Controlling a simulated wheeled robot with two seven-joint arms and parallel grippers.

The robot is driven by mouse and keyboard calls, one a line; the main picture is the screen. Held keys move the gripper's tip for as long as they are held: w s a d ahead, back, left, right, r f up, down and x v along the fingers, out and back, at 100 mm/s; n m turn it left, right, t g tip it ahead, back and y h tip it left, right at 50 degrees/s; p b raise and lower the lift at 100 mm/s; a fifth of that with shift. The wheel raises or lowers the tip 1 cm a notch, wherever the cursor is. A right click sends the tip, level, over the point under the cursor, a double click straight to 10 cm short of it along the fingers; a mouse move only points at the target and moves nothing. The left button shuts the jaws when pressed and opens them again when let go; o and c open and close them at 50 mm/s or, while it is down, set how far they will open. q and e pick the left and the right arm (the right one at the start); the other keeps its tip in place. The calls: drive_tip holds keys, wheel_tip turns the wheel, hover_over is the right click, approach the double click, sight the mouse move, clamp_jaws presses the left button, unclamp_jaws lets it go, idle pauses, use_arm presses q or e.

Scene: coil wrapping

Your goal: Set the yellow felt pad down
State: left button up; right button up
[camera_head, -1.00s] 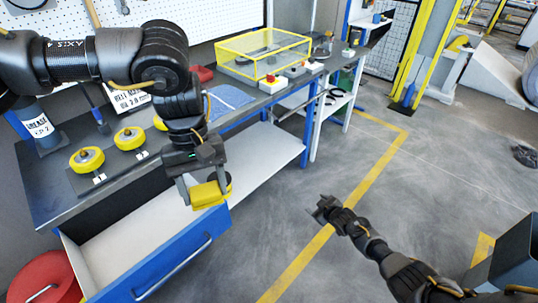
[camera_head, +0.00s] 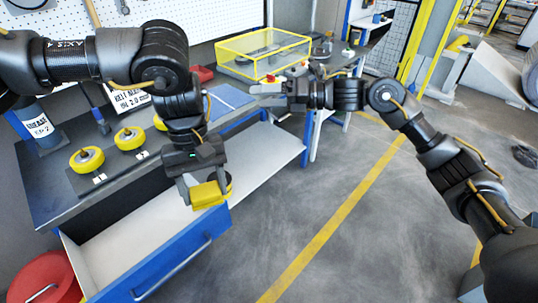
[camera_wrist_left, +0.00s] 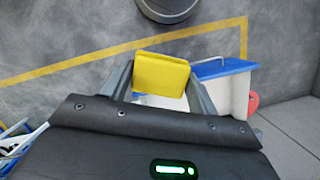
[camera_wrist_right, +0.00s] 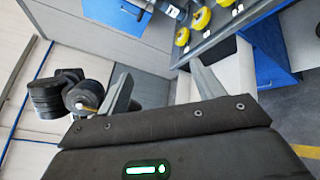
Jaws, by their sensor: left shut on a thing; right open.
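The yellow felt pad (camera_head: 206,195) is between the fingers of my left gripper (camera_head: 205,190), which is shut on it. The pad hangs above the open blue drawer. In the left wrist view the yellow pad (camera_wrist_left: 161,74) sits squarely between both fingers. My right gripper (camera_head: 268,95) is raised over the bench edge and is open. In the right wrist view its fingers (camera_wrist_right: 160,92) are apart with nothing between them.
The blue drawer (camera_head: 170,262) stands pulled out below the bench. Yellow wheels (camera_head: 88,159) sit on a dark plate on the bench. A yellow-framed clear box (camera_head: 262,55) stands further back. A red round object (camera_head: 45,278) is at lower left. The floor at centre is clear.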

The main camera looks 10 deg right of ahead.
drive_tip(key=s+a+n+g, duration=0.1)
drive_tip(key=s+n+g, duration=0.2)
drive_tip(key=s+n, duration=0.25)
use_arm(q)
drive_tip(key=shift+s, duration=0.1)
use_arm(e)
drive_tip(key=n+g+h, duration=0.2)
drive_tip(key=n+g, duration=0.3)
drive_tip(key=n, duration=0.6)
approach(218, 187)
drive_tip(key=shift+m, duration=0.25)
drive_tip(key=x, duration=1)
drive_tip(key=shift+w, duration=0.1)
drive_tip(key=shift+d, duration=0.1)
drive_tip(key=c, duration=1.1)
use_arm(q)
drive_tip(key=o, duration=1.1)
drive_tip(key=shift+c, duration=0.2)
use_arm(e)
drive_tip(key=shift+o, duration=0.2)
